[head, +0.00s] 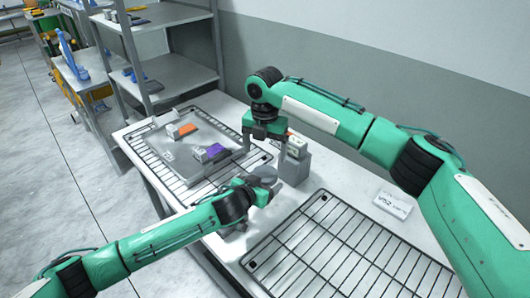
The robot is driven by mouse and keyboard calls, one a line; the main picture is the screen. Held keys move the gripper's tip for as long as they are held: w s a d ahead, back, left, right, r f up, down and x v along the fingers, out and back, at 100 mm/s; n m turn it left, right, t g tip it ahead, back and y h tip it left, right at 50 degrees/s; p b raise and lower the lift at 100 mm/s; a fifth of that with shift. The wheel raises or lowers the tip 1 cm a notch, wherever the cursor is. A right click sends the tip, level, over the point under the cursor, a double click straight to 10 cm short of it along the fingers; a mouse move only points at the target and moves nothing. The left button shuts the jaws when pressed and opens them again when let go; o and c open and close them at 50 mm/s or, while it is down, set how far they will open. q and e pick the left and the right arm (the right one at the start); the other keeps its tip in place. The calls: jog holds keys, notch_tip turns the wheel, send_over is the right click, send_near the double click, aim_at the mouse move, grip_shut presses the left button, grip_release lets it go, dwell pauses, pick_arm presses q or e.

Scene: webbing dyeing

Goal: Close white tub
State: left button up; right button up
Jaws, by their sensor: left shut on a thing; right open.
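My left gripper (268,188) is low over the middle of the table and shut on a grey round thing (263,172), which looks like a lid; the grip itself is mostly hidden. A small grey piece (231,230) shows below my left wrist, partly covered by it. I cannot clearly make out the white tub; my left gripper and wrist may hide it. My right gripper (265,146) is farther back, pointing down, open and apparently empty, just left of a grey block-like holder (294,168).
A small box with a coloured label (297,146) is at the holder's top. A wire rack (340,262) fills the front right, and a grey tray (163,153) with orange and purple pieces lies back left. Metal shelves (165,70) rise behind.

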aim_at(265, 173)
jog(key=shift+f, duration=0.1)
jog(key=shift+f, duration=3.95)
jog(key=shift+c, duration=0.5)
jog(key=c, duration=0.9)
jog(key=shift+m, duration=1.8)
jog(key=o, duration=1.1)
jog(key=shift+r, duration=0.1)
